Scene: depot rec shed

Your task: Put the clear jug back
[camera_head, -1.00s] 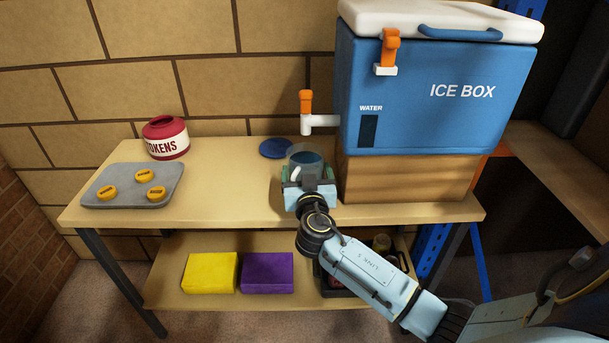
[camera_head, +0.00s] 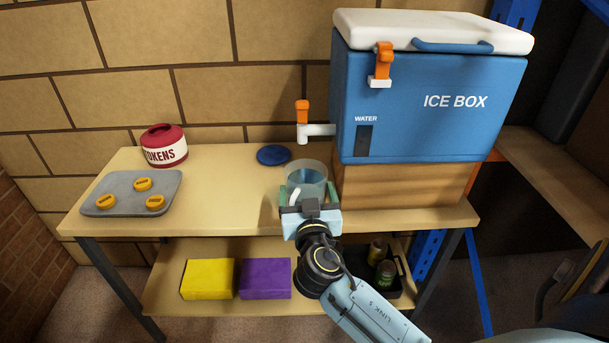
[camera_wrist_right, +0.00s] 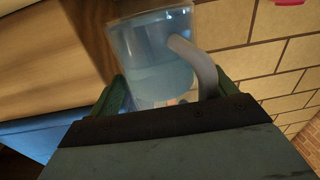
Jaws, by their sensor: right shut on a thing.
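The clear jug (camera_head: 309,176) stands upright in my right gripper (camera_head: 308,196), with bluish water inside. It is at the front of the spout, above the bench top; I cannot tell whether its base touches the bench. The right wrist view shows the jug (camera_wrist_right: 150,55) between the green finger pads, its pale handle (camera_wrist_right: 193,62) towards the right. My right gripper is shut on the jug. A round blue mat (camera_head: 273,155) lies bare on the bench, behind and left of the jug. My left gripper is not in view.
The blue ice box (camera_head: 430,105), with a white spout and orange tap (camera_head: 302,112), stands on a wooden block (camera_head: 400,190) right of the jug. A red tokens jar (camera_head: 163,146) and a grey tray (camera_head: 122,204) with yellow tokens are at left. The middle of the bench (camera_head: 225,185) is clear.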

